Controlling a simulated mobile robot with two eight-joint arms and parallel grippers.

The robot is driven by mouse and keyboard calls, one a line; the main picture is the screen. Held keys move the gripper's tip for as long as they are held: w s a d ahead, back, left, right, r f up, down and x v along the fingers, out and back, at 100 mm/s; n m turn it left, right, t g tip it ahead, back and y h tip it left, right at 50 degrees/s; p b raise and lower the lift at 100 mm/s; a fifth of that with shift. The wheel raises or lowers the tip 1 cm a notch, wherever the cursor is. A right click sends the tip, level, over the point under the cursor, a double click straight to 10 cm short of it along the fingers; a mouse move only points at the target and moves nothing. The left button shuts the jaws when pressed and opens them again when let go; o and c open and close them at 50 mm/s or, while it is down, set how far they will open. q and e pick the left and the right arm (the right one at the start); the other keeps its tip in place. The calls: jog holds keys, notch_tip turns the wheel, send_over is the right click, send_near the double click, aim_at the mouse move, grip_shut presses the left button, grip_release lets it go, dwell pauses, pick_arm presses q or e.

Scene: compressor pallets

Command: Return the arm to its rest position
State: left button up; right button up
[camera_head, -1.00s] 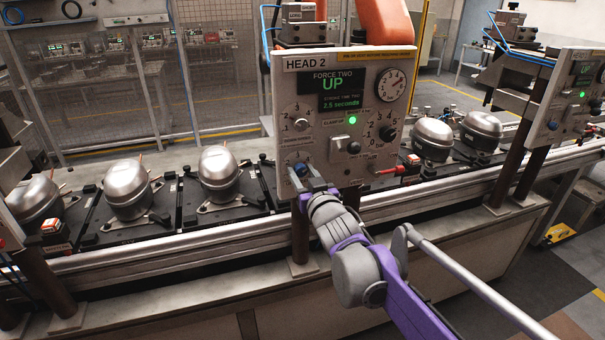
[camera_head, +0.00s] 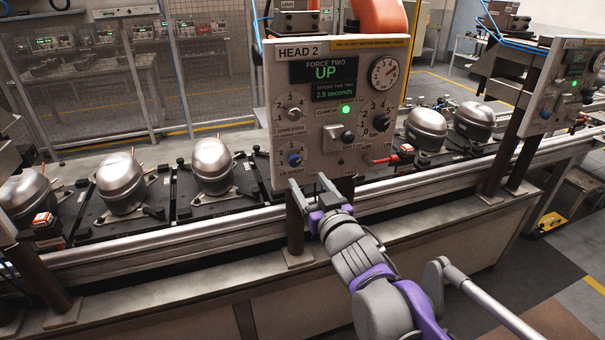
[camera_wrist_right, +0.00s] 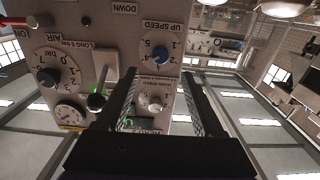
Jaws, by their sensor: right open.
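My right gripper (camera_head: 311,190) is open and empty in the head view, just below the lower left part of the HEAD 2 control panel (camera_head: 330,170). Its arm, grey and purple, comes in from the bottom right. The blue up speed knob (camera_head: 295,159) is a little above the fingertips and apart from them. In the right wrist view the open fingers (camera_wrist_right: 158,92) point toward the panel (camera_wrist_right: 130,45), with the blue knob (camera_wrist_right: 160,54) ahead of them and nothing between them. My left gripper is not in view.
Silver compressors (camera_head: 121,178) stand on black pallets along the conveyor at left, with others (camera_head: 426,128) right of the panel. A metal rail (camera_head: 150,243) runs along the conveyor front. A dark post (camera_head: 295,225) stands under the panel. A second panel (camera_head: 570,85) is at right.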

jog(key=shift+v, duration=0.9)
jog(key=s+d+f+m+g+h+p, duration=0.35)
jog(key=s+d+f+g+h, duration=0.2)
jog(key=s+d+f, duration=0.55)
jog(key=s+d+f+g+p, duration=0.1)
jog(key=s+f+g+p, duration=0.1)
jog(key=s, duration=0.6)
jog(key=s+d+f+g+p, duration=0.1)
jog(key=s+d+f+g, duration=0.1)
jog(key=s+f+g, duration=0.2)
jog(key=s+f, duration=0.3)
jog(key=s, duration=0.1)
jog(key=shift+s+f+p, duration=0.2)
jog(key=shift+s+p, duration=0.2)
